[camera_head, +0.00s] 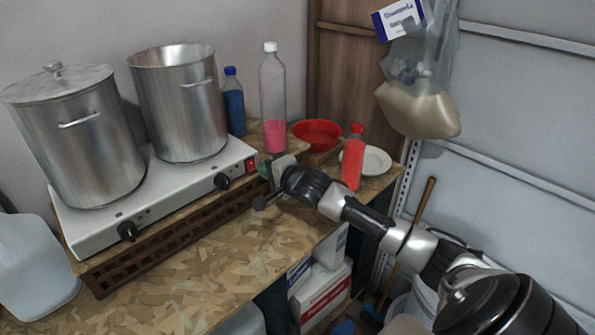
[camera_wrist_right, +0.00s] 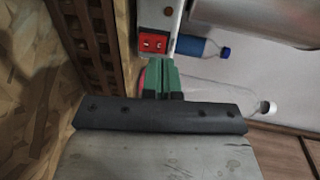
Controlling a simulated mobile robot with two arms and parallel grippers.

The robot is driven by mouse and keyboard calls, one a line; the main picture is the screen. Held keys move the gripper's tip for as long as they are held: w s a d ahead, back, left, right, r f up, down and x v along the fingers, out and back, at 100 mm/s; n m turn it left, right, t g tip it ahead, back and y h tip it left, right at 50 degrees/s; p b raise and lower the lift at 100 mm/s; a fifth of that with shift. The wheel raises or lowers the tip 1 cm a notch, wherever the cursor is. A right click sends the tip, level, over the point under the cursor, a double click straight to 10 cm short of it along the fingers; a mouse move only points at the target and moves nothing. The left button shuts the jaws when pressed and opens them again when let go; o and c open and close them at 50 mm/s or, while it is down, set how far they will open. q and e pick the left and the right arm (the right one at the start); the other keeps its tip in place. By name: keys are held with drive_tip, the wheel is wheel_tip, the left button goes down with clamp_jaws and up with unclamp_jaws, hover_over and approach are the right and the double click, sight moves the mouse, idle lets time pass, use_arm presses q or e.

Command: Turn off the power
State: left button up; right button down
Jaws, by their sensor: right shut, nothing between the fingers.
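A white two-burner hot plate (camera_head: 160,200) stands on a wooden rack on the workbench. Its red power switch (camera_head: 252,166) is on the right end of the front panel, right of a black knob (camera_head: 221,181). In the right wrist view the red switch (camera_wrist_right: 153,42) shows just beyond the fingertips. My right gripper (camera_head: 265,182) is at the right end of the hot plate, close to the switch. Its green-tipped fingers (camera_wrist_right: 160,75) are together and empty. I cannot tell whether they touch the switch. My left gripper is not in view.
Two steel pots (camera_head: 75,140) (camera_head: 180,105) stand on the hot plate. A blue bottle (camera_head: 233,105), a clear bottle with pink liquid (camera_head: 272,100), a red bowl (camera_head: 316,133), a red bottle (camera_head: 353,160) and a white plate (camera_head: 375,161) crowd the right end.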

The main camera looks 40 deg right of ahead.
use_arm(q)
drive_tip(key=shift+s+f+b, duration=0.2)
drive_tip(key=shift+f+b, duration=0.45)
drive_tip(key=shift+b, duration=0.1)
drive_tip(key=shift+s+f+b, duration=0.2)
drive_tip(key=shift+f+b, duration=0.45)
drive_tip(key=shift+b, duration=0.1)
use_arm(e)
drive_tip(key=s+r, duration=0.4)
drive_tip(key=s, duration=0.5)
drive_tip(key=shift+d, duration=0.4)
drive_tip(key=shift+s+r, duration=0.1)
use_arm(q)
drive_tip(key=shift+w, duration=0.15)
